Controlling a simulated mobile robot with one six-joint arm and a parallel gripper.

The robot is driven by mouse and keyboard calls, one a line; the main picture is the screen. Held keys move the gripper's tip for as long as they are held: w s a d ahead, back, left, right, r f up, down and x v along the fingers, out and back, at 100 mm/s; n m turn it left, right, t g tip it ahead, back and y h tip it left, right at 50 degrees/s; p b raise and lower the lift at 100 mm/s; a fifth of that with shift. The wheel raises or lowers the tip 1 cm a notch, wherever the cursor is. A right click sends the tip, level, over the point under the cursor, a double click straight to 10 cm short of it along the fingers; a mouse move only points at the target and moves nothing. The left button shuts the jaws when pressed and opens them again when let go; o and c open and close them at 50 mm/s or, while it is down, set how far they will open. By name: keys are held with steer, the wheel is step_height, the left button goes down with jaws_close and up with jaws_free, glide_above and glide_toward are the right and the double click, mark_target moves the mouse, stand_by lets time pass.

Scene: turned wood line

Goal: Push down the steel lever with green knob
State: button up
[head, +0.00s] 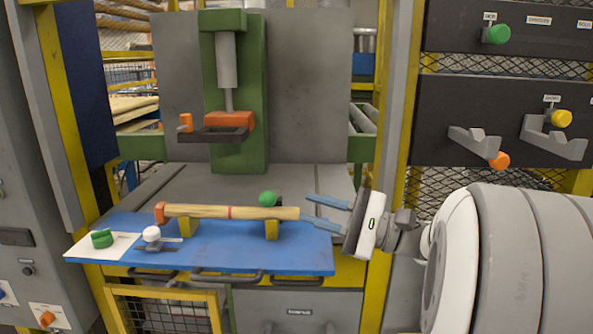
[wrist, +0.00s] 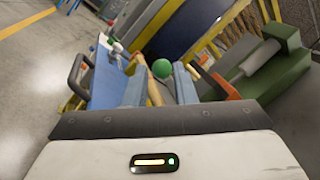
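A round green knob (head: 267,198) shows just behind the wooden spindle on the blue bench top. Its steel lever is mostly hidden; only a small dark part shows beside the knob. My gripper (head: 324,212) is to the right of the knob, with its two blue fingers apart and pointing left toward the spindle's right end. It is empty. In the wrist view the green knob (wrist: 162,68) appears ahead, between the two fingers in the picture and apart from them. Whether the lever is raised or lowered cannot be told.
The wooden spindle (head: 240,212) lies across yellow supports (head: 188,227) on the blue bench top (head: 215,262). A green press (head: 240,150) with an orange head stands behind. A white knob (head: 152,233) and green button (head: 102,238) are at left. Panels with levers stand at right.

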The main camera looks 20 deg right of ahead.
steer(key=a+r+n+g+h+p, duration=0.1)
steer(key=r+g+p, duration=0.1)
steer(key=p, duration=0.1)
steer(key=w+a+r+n+g+h+p, duration=0.1)
steer(key=r+g+h+p, duration=0.1)
steer(key=p, duration=0.2)
steer(key=w+a+r+n+g+h+p, duration=0.1)
steer(key=a+r+g+h+p, duration=0.1)
steer(key=g+p, duration=0.1)
steer(key=shift+r+n, duration=0.15)
steer(key=shift+n, duration=0.25)
jaws_close()
steer(key=w+d+r+n+g+h+p, duration=0.1)
steer(key=w+d+r+n+h+p, duration=0.3)
steer(key=r+h+p, duration=0.6)
steer(key=p, duration=0.2)
glide_above(271, 196)
steer(key=w+d, duration=0.3)
steer(key=d, duration=0.2)
step_height(271, 196, down, 10)
steer(key=shift+m+y, duration=0.3)
steer(key=shift+y, duration=0.1)
steer(key=a+f, duration=0.1)
steer(key=s+a+f, duration=0.1)
steer(key=a, duration=0.1)
steer(key=shift+s+f, duration=0.1)
steer(key=shift+f, duration=0.15)
steer(key=shift+d, duration=0.1)
